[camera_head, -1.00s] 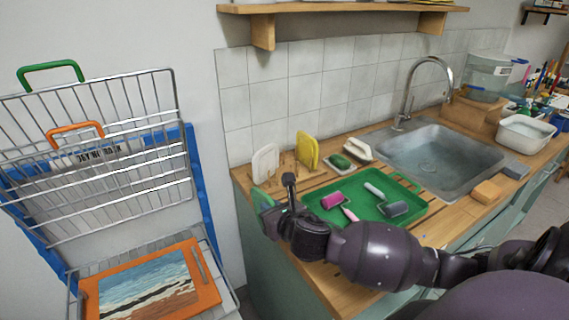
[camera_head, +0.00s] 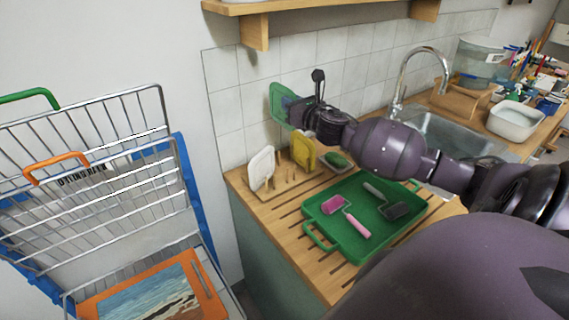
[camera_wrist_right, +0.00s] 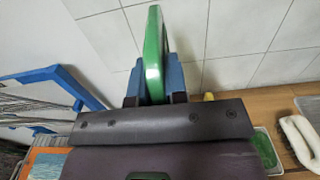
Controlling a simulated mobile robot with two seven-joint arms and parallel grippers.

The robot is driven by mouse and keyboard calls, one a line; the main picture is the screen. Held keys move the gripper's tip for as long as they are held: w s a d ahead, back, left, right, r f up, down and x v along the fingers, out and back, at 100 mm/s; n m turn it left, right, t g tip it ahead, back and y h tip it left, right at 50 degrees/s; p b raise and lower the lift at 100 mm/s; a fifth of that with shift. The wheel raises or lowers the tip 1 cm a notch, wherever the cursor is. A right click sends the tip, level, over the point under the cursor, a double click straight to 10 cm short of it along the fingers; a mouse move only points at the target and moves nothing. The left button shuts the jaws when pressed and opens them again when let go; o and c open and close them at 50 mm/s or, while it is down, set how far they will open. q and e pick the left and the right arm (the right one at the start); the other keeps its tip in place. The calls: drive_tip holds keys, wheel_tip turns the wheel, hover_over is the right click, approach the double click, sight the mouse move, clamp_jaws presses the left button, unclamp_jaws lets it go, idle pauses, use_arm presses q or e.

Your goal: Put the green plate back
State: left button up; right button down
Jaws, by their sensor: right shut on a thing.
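The green plate (camera_head: 279,103) is held upright in my right gripper (camera_head: 292,110), in the air in front of the tiled wall. In the right wrist view the plate (camera_wrist_right: 154,52) stands edge-on between the two blue finger pads of the gripper (camera_wrist_right: 154,84). Below it on the counter is a wooden peg rack (camera_head: 286,185). A white plate (camera_head: 261,168) and a yellow plate (camera_head: 303,151) stand upright in the rack, with bare pegs between them. My left gripper is not in view.
A green tray (camera_head: 312,238) with paint rollers lies on the counter in front of the rack. A green sponge (camera_head: 336,160) lies right of the yellow plate. A wooden shelf (camera_head: 320,12) is above.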

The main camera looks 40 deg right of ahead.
drive_tip(key=shift+f+b, duration=1.2)
drive_tip(key=shift+f, duration=8.1)
drive_tip(key=shift+f, duration=0.15)
drive_tip(key=c, duration=1.5)
unclamp_jaws()
drive_tip(key=shift+c, duration=0.2)
drive_tip(key=o, duration=0.4)
drive_tip(key=shift+s, duration=0.1)
